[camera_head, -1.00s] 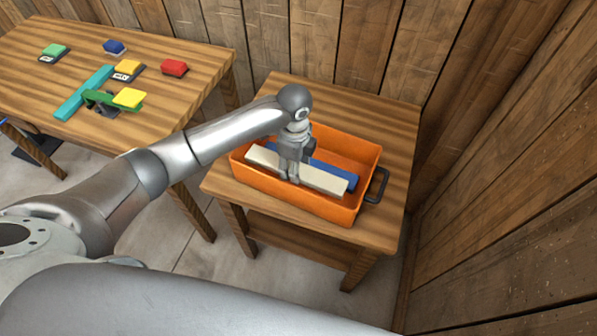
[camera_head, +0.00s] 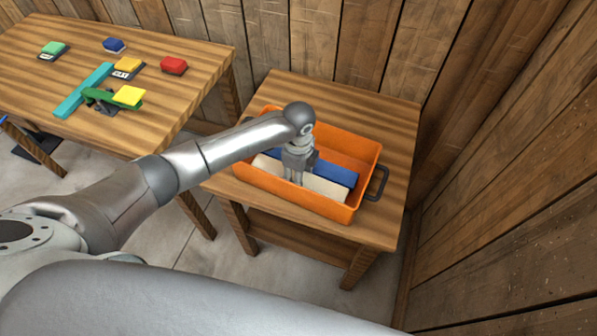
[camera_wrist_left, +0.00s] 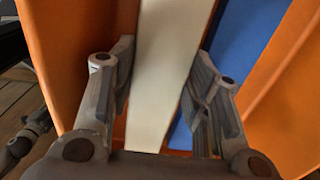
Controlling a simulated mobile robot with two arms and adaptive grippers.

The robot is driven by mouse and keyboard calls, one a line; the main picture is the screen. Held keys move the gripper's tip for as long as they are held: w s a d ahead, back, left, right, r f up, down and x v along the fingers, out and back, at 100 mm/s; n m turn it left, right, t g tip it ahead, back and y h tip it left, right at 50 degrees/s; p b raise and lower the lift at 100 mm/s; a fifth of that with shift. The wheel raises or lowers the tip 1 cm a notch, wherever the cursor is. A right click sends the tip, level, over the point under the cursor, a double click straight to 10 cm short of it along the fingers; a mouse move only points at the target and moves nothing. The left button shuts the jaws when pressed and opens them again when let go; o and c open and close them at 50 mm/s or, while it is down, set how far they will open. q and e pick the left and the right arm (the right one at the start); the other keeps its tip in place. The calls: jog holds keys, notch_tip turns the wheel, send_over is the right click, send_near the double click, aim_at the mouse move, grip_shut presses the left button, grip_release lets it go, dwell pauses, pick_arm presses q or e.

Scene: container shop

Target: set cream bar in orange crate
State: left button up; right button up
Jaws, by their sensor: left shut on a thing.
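The orange crate (camera_head: 362,152) stands on the small wooden table. The cream bar (camera_head: 326,187) lies low inside the crate, along its near side. My left gripper (camera_head: 295,180) reaches down into the crate, shut on the bar near its middle. In the left wrist view, the cream bar (camera_wrist_left: 165,60) runs between the two fingers of my left gripper (camera_wrist_left: 160,85). A blue bar (camera_head: 337,173) lies alongside on the crate's far side. Whether the cream bar touches the crate floor is hidden. My right gripper does not show.
The crate has a dark handle (camera_head: 378,184) on its right end. The larger wooden table (camera_head: 160,100) at left holds a teal bar (camera_head: 84,90), a green balance-like piece and several coloured blocks. Wooden walls close off the back and right.

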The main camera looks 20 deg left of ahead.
pick_arm(q)
jog(key=o, duration=0.9)
jog(key=shift+f, duration=0.1)
jog(key=shift+c, duration=0.2)
notch_tip(320, 180, up, 13)
